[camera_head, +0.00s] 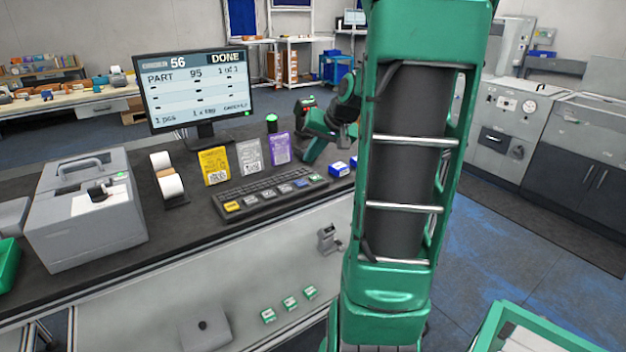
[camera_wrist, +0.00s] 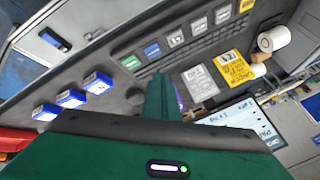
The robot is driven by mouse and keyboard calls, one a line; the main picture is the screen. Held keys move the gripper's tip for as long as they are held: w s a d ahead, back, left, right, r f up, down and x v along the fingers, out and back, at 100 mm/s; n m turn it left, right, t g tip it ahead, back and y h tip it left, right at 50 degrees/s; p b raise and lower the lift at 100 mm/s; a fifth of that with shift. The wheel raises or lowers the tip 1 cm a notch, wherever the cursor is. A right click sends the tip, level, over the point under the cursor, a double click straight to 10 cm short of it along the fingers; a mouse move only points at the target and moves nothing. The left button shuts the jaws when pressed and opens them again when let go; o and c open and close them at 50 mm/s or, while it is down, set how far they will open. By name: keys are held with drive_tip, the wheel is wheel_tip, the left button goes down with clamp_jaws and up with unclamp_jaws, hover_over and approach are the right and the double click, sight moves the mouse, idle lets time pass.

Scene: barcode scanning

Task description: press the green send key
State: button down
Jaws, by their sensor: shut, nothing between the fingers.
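The green send key (camera_head: 317,178) is at the right end of the dark key panel (camera_head: 262,205), beside a blue key (camera_head: 301,183). In the wrist view the green key (camera_wrist: 130,62) lies just up and left of my fingertips, with nothing over it. My gripper (camera_head: 304,160) is shut and empty, pointing down behind the right end of the panel. In the wrist view its fingers (camera_wrist: 160,82) appear apart from the key in the picture; the height between them is hard to tell. The monitor (camera_head: 197,90) reads "DONE", "PART 95" and "1 of 1".
Yellow (camera_head: 214,166), grey (camera_head: 249,157) and purple (camera_head: 280,148) cards stand behind the panel. Small blue-and-white boxes (camera_head: 339,169) sit to its right, close to my gripper. A label roll holder (camera_head: 172,187) and a grey printer (camera_head: 85,215) stand left.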

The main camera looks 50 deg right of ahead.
drive_tip(key=r+m+t, duration=0.1)
drive_tip(key=r+t, duration=0.1)
hover_over(318, 179)
drive_tip(key=shift+w+f, duration=0.1)
drive_tip(key=shift+f, duration=0.1)
drive_tip(key=shift+f, duration=4.4)
drive_tip(key=shift+f, duration=0.1)
drive_tip(key=shift+d+f, duration=0.1)
drive_tip(key=shift+f, duration=0.2)
